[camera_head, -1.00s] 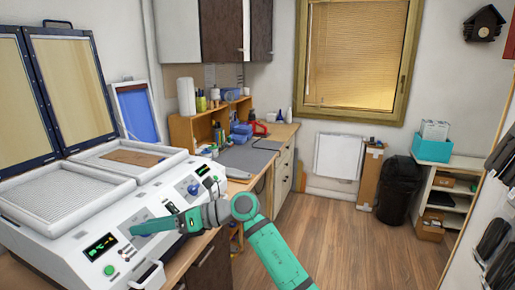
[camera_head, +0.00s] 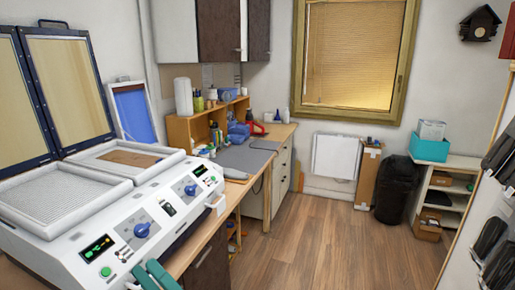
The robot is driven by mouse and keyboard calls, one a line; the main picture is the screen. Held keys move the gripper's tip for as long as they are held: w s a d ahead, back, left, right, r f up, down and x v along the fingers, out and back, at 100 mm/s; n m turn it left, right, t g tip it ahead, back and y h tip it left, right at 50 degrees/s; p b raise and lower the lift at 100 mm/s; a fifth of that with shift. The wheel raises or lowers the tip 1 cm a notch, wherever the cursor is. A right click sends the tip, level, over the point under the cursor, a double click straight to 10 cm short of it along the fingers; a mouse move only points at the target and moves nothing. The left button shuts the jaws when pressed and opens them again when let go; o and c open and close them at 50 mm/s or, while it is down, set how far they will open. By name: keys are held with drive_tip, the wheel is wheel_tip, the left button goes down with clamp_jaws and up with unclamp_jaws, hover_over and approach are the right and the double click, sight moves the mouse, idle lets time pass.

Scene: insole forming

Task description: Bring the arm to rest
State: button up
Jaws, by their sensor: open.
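My gripper (camera_head: 145,269) shows only at the bottom edge of the head view, as two teal finger-like parts side by side with a gap between them. It looks open and holds nothing that I can see. The rest of my arm is out of the picture below. The parts appear in front of the lower front of the white forming machine (camera_head: 75,247), near its green button. I cannot tell whether they touch it.
The machine's two dark-framed lids (camera_head: 68,80) stand raised at the left. A brown sheet (camera_head: 128,158) lies on its rear bed. A workbench (camera_head: 247,158) with a wooden shelf runs behind. The wooden floor (camera_head: 330,245) is clear; a black bin (camera_head: 396,190) stands at the right.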

drive_tip(key=s+d+f+m+t+h, duration=0.7)
drive_tip(key=f+m+h, duration=0.3)
drive_tip(key=m+h, duration=0.3)
drive_tip(key=s+d+f+m+t+h, duration=0.6)
drive_tip(key=s+d+f+m+h, duration=0.35)
drive_tip(key=m, duration=0.55)
drive_tip(key=s+d+f+m+g+h, duration=0.2)
drive_tip(key=s+d+f+g, duration=0.1)
drive_tip(key=s, duration=0.5)
drive_tip(key=s+d+f+m+g+h, duration=0.2)
drive_tip(key=s+d+f+g, duration=0.2)
drive_tip(key=s, duration=0.5)
wheel_tip(320, 180, down, 2)
drive_tip(key=shift+d+g, duration=0.25)
drive_tip(key=shift+g, duration=0.15)
drive_tip(key=shift+w, duration=0.2)
drive_tip(key=shift+s+a, duration=0.15)
drive_tip(key=shift+s, duration=0.1)
